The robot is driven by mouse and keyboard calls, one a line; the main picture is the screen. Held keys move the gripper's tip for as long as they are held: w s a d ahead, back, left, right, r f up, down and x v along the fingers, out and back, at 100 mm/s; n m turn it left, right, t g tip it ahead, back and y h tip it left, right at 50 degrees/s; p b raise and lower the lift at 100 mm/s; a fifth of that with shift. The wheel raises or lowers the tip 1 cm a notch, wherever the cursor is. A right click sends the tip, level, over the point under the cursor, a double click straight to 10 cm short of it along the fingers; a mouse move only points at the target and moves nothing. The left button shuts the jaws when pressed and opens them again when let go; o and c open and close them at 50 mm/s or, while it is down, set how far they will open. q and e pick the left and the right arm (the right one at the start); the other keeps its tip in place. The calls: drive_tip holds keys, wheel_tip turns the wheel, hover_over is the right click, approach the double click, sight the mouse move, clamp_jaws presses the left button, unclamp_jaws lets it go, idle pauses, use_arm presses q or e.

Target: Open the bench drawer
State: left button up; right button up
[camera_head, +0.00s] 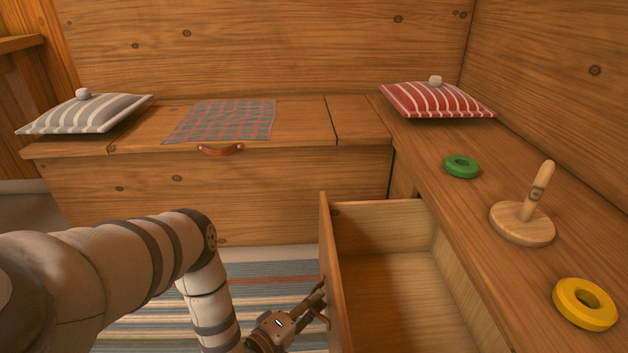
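The bench drawer (385,223) stands pulled out from under the right-hand bench, and its inside looks empty. My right gripper is out of view.
The right bench top (440,140) carries a red striped cushion (437,100), a green ring (461,167), a wooden peg stand (522,224) and a yellow ring (585,303). The back bench has a leather pull (221,150), a checked cloth (222,120) and a grey cushion (85,113). A striped rug (265,280) covers the floor.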

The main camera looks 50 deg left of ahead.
use_arm(q)
drive_tip(key=shift+o, duration=0.8)
drive_tip(key=s+d+r, duration=0.1)
drive_tip(key=s, duration=1)
drive_tip(key=shift+s+d+r, duration=0.25)
drive_tip(key=shift+s+r, duration=0.1)
drive_tip(key=shift+s, duration=0.05)
